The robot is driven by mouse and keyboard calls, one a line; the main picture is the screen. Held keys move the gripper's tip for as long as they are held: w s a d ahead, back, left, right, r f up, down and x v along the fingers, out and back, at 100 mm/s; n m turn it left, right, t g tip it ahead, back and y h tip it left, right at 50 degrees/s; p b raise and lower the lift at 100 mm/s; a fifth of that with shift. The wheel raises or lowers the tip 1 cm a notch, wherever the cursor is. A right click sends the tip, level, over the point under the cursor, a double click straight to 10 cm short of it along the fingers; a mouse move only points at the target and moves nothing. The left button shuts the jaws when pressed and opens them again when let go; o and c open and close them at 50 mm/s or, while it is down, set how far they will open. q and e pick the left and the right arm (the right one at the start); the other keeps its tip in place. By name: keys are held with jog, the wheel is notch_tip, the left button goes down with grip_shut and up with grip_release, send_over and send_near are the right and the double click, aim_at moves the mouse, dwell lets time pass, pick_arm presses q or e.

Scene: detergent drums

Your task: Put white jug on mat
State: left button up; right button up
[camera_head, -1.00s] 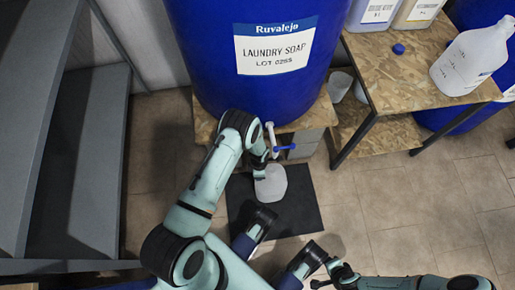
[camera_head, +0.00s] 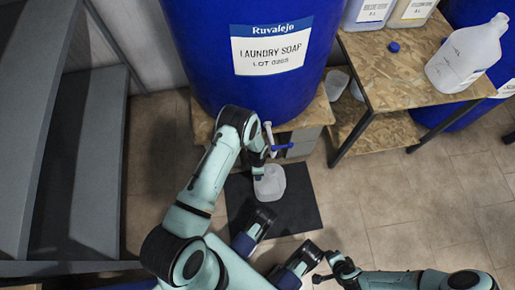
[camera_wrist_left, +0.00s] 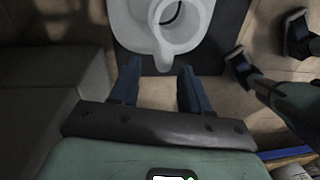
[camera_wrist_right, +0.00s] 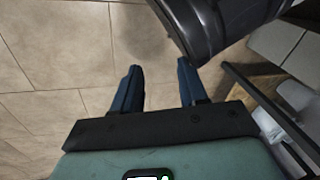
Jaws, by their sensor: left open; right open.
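A translucent white jug (camera_head: 269,183) stands on the dark mat (camera_head: 305,212), below the white and blue tap of the drum. In the left wrist view the jug (camera_wrist_left: 196,36) shows its open mouth from above, with its handle side toward me. My right gripper (camera_wrist_right: 158,68) is open and empty over the tiled floor, away from the mat.
A blue laundry soap drum (camera_head: 265,60) stands on a wooden platform behind the mat. A wooden table (camera_head: 385,80) at right holds another white jug (camera_head: 462,62), a blue cap (camera_head: 393,47) and containers. Grey shelves (camera_head: 85,170) stand left. Floor right of the mat is clear.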

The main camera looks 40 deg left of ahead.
pick_arm(q)
jog(key=r, duration=0.2)
jog(key=r+p, duration=0.1)
jog(key=r, duration=0.2)
jog(key=shift+w+a+r, duration=0.15)
jog(key=shift+w, duration=0.05)
pick_arm(e)
jog(key=w+r, duration=0.1)
jog(key=r, duration=0.1)
jog(key=shift+w+a+r+t, duration=0.3)
jog(key=shift+w+a+r, duration=0.05)
jog(key=shift+a, duration=0.05)
